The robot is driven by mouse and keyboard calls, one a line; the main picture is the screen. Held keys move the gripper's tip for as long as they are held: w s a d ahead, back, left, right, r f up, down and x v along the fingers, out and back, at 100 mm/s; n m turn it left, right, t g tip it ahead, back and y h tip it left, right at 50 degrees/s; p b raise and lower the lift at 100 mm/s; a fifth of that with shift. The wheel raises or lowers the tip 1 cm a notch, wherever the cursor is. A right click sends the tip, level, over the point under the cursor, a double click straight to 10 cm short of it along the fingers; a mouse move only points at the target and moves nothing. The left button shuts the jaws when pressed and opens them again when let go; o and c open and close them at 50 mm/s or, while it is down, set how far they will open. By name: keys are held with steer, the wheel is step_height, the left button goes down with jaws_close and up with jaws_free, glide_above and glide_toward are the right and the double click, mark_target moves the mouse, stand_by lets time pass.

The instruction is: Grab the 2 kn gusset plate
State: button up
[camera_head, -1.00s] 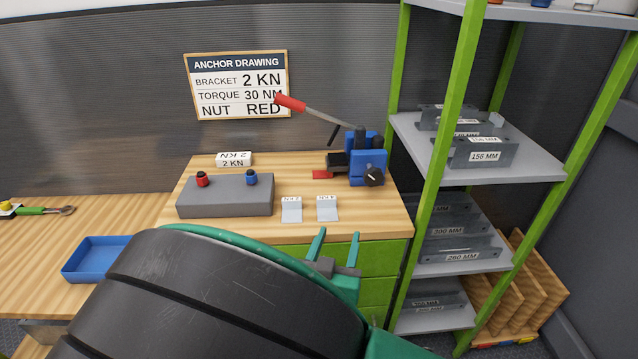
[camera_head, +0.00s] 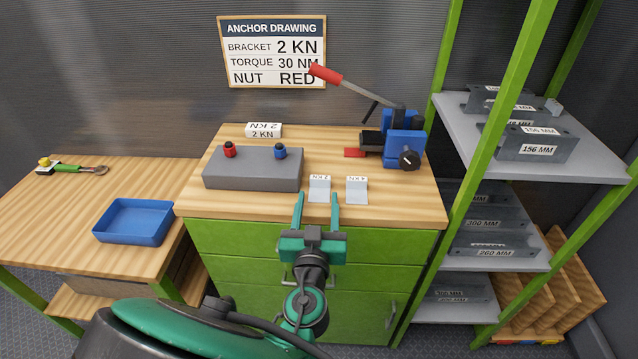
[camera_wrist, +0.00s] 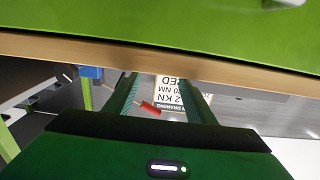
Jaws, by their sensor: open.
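Two small pale gusset plates lie side by side near the front edge of the workbench. The left plate (camera_head: 319,190) has a small label that seems to read 2 KN. The right plate (camera_head: 357,191) has a different label that looks like 4 KN. My gripper (camera_head: 318,199) is open and empty at the bench's front edge, its two fingers pointing at the left plate, lined up about either side of it. I cannot tell whether they touch it. In the wrist view the open fingers (camera_wrist: 165,95) show beside the bench edge, and no plate is visible.
The wooden benchtop (camera_head: 400,205) carries a grey block (camera_head: 252,172) with red and blue knobs, a 2 KN label block (camera_head: 263,131) and a blue lever press (camera_head: 404,148). A blue tray (camera_head: 134,221) is at left. A green-posted shelf (camera_head: 590,170) stands at right. The anchor sign (camera_head: 273,52) reads 2 KN.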

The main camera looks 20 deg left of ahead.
mark_target(319, 195)
steer(key=x, duration=0.5)
steer(key=shift+r, duration=0.25)
steer(key=shift+d, duration=0.1)
steer(key=c, duration=0.8)
steer(key=shift+c, duration=0.2)
steer(key=shift+r, duration=0.15)
